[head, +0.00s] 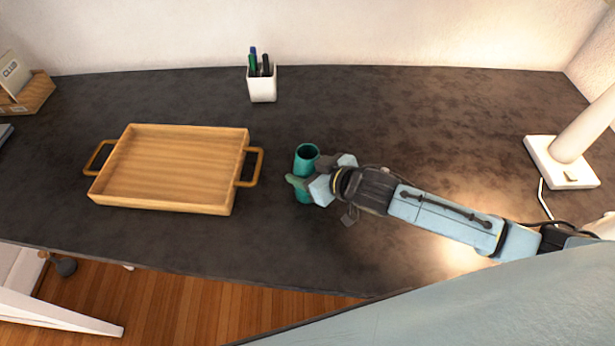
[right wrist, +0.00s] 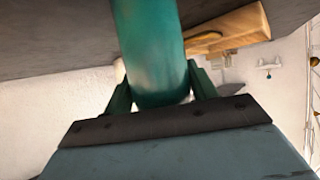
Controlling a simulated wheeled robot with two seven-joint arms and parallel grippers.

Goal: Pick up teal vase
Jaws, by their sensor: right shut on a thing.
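The teal vase (head: 306,154) is a slim upright cylinder with a dark open top, in the middle of the dark desk in the head view. My right gripper (head: 305,182) reaches it from the right and is shut on it, with the fingers around its body. In the right wrist view the vase (right wrist: 150,45) stands between the two green fingers of the gripper (right wrist: 160,92). I cannot tell whether its base touches the desk. My left gripper is not in view.
A wooden tray (head: 240,135) with two handles lies just left of the vase. A white pen cup (head: 262,88) stands behind. A white lamp base (head: 545,155) is at the right. A wooden box (head: 35,95) is far left. The desk's front edge is near.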

